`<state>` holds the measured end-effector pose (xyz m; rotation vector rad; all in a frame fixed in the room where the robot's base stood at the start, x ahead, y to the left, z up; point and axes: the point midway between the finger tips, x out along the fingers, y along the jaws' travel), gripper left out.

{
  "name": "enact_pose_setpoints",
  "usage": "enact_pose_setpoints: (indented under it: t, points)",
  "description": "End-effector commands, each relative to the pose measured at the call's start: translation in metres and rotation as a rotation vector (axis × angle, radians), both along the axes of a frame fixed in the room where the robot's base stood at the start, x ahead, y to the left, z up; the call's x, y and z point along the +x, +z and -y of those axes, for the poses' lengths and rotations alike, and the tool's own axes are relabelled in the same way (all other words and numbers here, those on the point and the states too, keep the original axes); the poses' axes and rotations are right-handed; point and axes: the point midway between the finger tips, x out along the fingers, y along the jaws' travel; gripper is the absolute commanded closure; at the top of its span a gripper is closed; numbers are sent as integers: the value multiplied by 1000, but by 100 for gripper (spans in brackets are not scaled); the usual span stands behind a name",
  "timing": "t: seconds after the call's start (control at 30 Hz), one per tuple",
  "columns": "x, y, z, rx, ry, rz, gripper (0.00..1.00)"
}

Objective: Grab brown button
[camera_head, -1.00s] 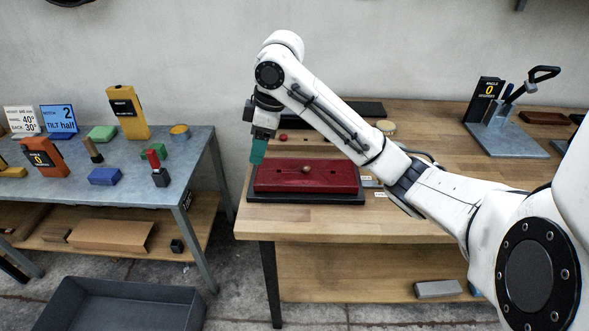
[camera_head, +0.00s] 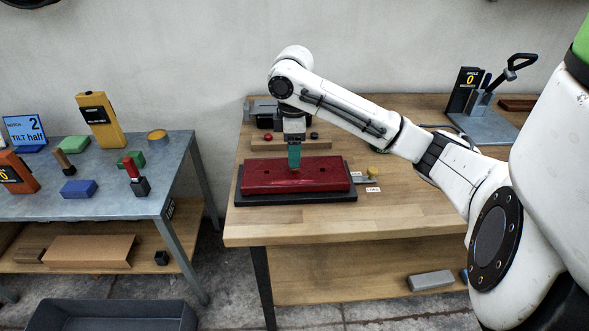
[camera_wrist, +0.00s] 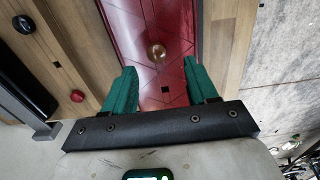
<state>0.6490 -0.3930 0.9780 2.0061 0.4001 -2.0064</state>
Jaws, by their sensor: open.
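The brown button (camera_wrist: 156,52) is a small round, shiny knob on the red padded cushion (camera_head: 262,180). In the wrist view it stands just beyond the fingertips, roughly midway between them. In the head view my gripper hides it. My gripper (camera_wrist: 159,67) has two green fingers spread apart, with nothing between them. In the head view my gripper (camera_head: 294,164) points down over the middle of the cushion. I cannot tell its exact height above it.
Behind the cushion, a red button (camera_head: 267,137) and a dark knob (camera_head: 314,135) sit on a wooden strip. A small yellow piece (camera_head: 373,171) lies to its right. The wooden table (camera_head: 430,210) is clear at front right. A grey metal table (camera_head: 110,200) stands left.

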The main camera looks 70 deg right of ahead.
Motion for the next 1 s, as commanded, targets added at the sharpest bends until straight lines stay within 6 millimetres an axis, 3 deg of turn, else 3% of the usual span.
enact_pose_setpoints:
  t: [0.3, 0.57, 1.0]
  points:
    - [0, -41, 5, 0, -1, -1, 42]
    - [0, -44, 5, -1, -1, -1, 42]
    - [0, -44, 4, 0, 0, -1, 82]
